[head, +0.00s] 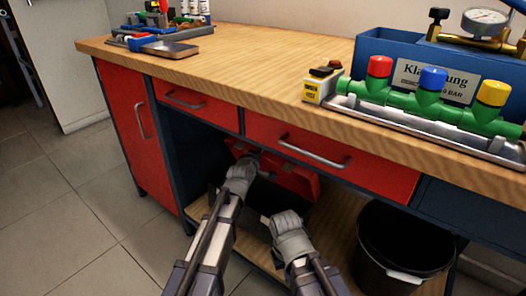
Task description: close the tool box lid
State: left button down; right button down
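The tool box sits on the lower shelf under the workbench in the head view. Its red lid (294,179) stands open, tilted up at the back, and lies partly in the bench's shadow. The dark lower part of the box (254,222) is mostly hidden behind my arms. My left gripper (253,156) is at the left part of the lid, close to it or touching it; I cannot tell which. My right gripper (268,218) is lower, in front of the box's dark part. The fingers of both grippers are too small and dark to read.
The workbench top (250,75) and red drawers (335,145) overhang the shelf (255,252). A black bucket (405,240) stands right of my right arm. A red cabinet door (140,130) is at the left. Green pipe fittings (430,103) stand on the bench.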

pick_arm(q)
jog(key=shift+s+a+f, duration=0.15)
jog(key=shift+s, duration=0.15)
jog(key=c, duration=1)
grip_release()
jog(key=shift+s, duration=0.1)
